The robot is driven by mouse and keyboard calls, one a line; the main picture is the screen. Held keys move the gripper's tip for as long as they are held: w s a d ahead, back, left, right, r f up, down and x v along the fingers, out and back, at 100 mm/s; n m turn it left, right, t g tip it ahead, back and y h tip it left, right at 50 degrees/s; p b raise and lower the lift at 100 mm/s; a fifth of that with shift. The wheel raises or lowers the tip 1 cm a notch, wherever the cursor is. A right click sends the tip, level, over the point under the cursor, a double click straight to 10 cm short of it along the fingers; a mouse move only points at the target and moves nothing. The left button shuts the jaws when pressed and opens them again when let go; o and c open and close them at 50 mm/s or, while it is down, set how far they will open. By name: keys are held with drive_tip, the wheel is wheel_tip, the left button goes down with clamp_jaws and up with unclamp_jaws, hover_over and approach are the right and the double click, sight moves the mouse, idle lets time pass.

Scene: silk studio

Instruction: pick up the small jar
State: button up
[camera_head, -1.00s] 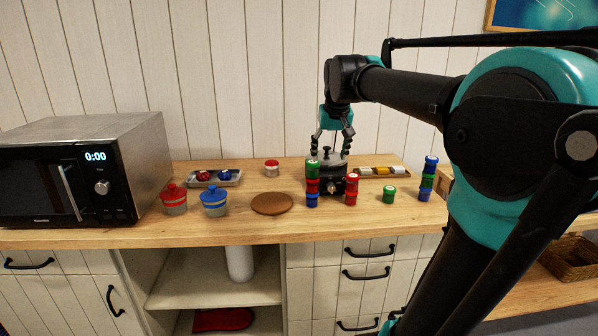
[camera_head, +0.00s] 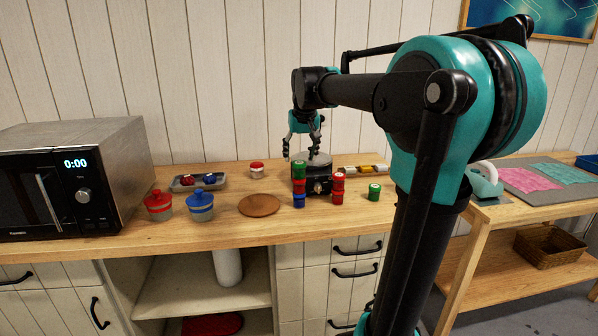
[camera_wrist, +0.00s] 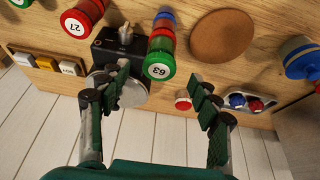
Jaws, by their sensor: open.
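A small white jar with a red lid (camera_head: 257,169) stands alone at the back of the counter; it also shows between my fingers in the wrist view (camera_wrist: 183,103), nearer the right finger. Other small jars are a green one (camera_head: 374,192), a red stack (camera_head: 338,188) and a stack with green on top (camera_head: 298,171). Which jar the task names is not certain. My gripper (camera_head: 301,151) is open and empty, above the back of the counter, right of the lone red-lidded jar. In the wrist view the gripper (camera_wrist: 159,76) has its fingers wide apart.
A black device with a round grey plate (camera_head: 316,159) stands behind the stacks. A brown round mat (camera_head: 260,205), two lidded pots, red (camera_head: 158,206) and blue (camera_head: 200,206), and a tray (camera_head: 184,187) lie left. A microwave (camera_head: 60,185) fills the far left. The wall is close behind.

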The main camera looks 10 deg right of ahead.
sight(300, 163)
drive_tip(key=shift+x, duration=3.15)
drive_tip(key=shift+s, duration=0.1)
drive_tip(key=c, duration=1.3)
